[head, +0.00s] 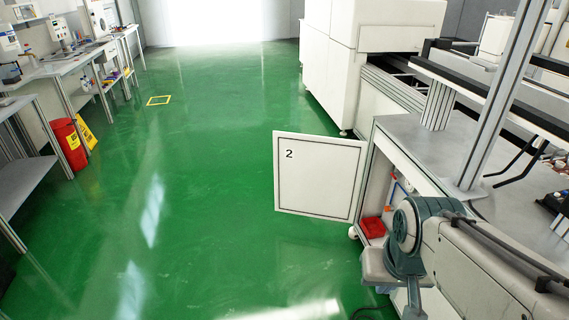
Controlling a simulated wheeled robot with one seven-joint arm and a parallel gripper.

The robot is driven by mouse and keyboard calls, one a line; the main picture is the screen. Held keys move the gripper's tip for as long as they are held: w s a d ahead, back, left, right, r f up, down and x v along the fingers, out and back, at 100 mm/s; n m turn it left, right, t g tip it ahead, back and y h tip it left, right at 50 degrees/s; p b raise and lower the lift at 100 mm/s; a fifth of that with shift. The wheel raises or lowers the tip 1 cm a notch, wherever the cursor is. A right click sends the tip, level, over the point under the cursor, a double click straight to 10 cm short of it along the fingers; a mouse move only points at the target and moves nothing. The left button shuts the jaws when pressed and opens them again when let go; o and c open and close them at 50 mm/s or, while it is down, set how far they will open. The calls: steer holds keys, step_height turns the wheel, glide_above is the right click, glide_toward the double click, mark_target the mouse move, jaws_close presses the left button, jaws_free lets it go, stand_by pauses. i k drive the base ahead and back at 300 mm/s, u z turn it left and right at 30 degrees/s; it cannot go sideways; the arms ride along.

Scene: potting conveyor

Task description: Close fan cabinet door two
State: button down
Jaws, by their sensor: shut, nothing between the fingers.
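The fan cabinet door two (318,185) is a flat white panel with a dark frame and a black "2" near its upper left corner. It stands open, swung out to the left over the green floor. Its right edge meets the front of the cabinet (395,150) under the grey worktop. The cabinet's opening shows to the right of the door, with a red box and thin pipes inside. My arm reaches in from the lower right, with a teal joint in front of the cabinet. My gripper's fingers do not show in the head view.
Green floor (200,190) is clear left of and in front of the door. A large white machine (360,60) stands behind the cabinet. Metal posts and rails rise from the worktop (435,150) at right. Benches and a red bin (68,145) line the left wall.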

mark_target(318, 177)
steer(key=u, duration=0.85)
steer(key=i, duration=5.6)
steer(key=z, duration=4.15)
steer(key=i, duration=0.15)
steer(key=z, duration=0.2)
